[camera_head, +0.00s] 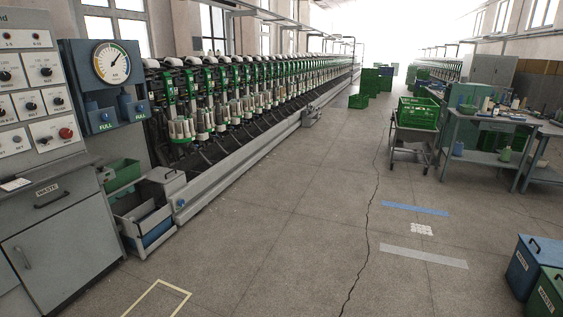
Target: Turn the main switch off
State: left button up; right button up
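A grey control cabinet (52,201) stands at the left edge. Its upper panel carries several white plates with black rotary knobs, such as one black knob (46,72), and a red round knob (66,133) on the lower right plate. The labels are too small to read, so I cannot tell for sure which one is the main switch or how it is set. The panel's left part is cut off by the picture edge. Neither of my grippers is in view.
A blue-grey gauge box (107,85) adjoins the panel. The long winder (230,110) runs back from there. Bins (145,215) stand at its near end. A green-crate cart (414,125), workbench (490,125) and waste boxes (535,262) are at right. The middle floor is clear.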

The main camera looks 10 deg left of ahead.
aim_at(65, 133)
jog(key=u, duration=0.25)
jog(key=i, duration=2.35)
jog(key=u, duration=1.2)
jog(key=i, duration=2.4)
jog(key=u, duration=0.6)
